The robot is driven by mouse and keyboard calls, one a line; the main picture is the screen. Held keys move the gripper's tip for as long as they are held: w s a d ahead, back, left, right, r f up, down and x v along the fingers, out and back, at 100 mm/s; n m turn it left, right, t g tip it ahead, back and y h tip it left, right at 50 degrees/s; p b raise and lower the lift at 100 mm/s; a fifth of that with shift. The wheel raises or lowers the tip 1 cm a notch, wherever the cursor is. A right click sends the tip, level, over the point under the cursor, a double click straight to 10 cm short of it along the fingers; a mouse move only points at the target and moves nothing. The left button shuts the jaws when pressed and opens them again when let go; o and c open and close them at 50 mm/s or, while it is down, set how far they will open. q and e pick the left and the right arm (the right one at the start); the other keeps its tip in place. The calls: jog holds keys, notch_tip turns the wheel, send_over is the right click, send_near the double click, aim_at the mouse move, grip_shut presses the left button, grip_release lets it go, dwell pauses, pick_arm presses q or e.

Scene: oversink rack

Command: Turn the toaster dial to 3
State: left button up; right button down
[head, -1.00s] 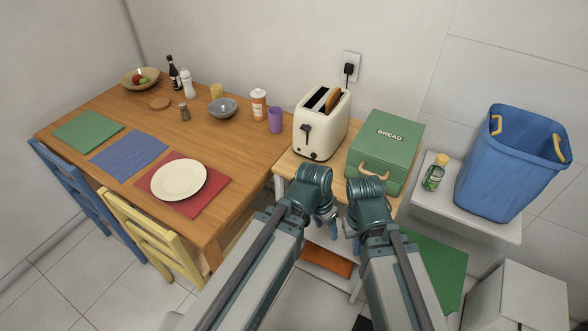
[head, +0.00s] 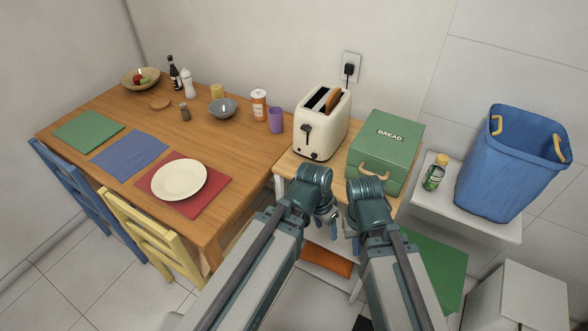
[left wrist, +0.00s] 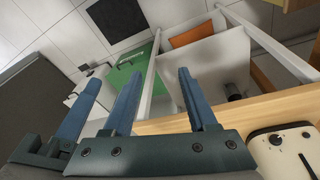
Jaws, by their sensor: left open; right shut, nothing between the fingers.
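The cream toaster (head: 322,132) stands on the small wooden-topped table, toast in a slot and a dark lever on its front. Its front corner shows at the lower right of the left wrist view (left wrist: 290,158), with the small dark dial (left wrist: 275,139) and marks around it; the numbers are too small to read. My left gripper (head: 334,222) is in front of and below the toaster, apart from it. In the left wrist view its blue fingers (left wrist: 160,73) are spread and empty. My right gripper (head: 356,244) is beside it, lower, shut and empty, its fingers partly hidden by the arm.
A green bread box (head: 388,140) stands close to the toaster's right. A purple cup (head: 276,120) is on the dining table to its left. A wall plug (head: 349,69) is behind. A blue bin (head: 512,165) stands on a white shelf at right.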

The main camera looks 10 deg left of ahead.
pick_arm(q)
jog(key=shift+s, duration=0.1)
jog(key=s+r+n+y+p, duration=0.1)
jog(key=s+a+n+y+p, duration=0.1)
jog(key=s+a+r+g+p, duration=0.1)
jog(key=shift+s+a+r+n+y, duration=0.1)
jog(key=shift+s+r+n+y, duration=0.2)
jog(key=shift+s+n+y, duration=0.1)
jog(key=shift+s+a+g+y, duration=0.15)
jog(key=shift+a+g+y, duration=0.15)
